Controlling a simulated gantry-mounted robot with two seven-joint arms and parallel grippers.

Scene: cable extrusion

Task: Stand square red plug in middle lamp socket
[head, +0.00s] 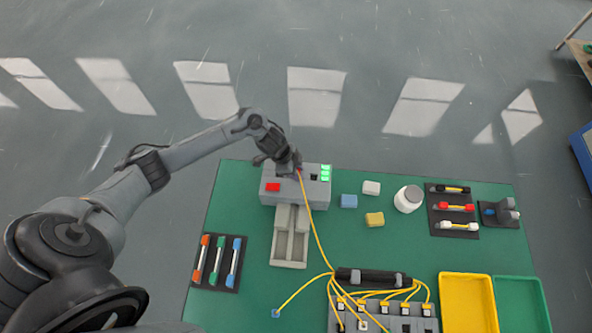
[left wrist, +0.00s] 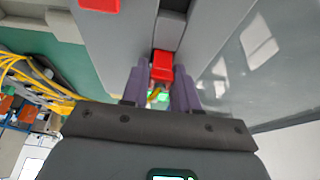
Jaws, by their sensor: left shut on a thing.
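My left gripper (head: 292,165) is over the middle of the box's back part. In the left wrist view its purple fingers are shut on the red plug (left wrist: 162,66). A yellow cable (head: 311,215) runs from the plug to the front. The arm and fingers hide the middle socket, so I cannot tell whether the plug is in it. My right gripper is not in view.
A light grey channel (head: 275,248) lies in front of the box. A black clamp (head: 372,278) and a grey socket block (head: 372,326) with yellow cables are at the front. A blue plug (head: 276,314) lies loose. Small blocks and a white jar (head: 408,199) stand to the right.

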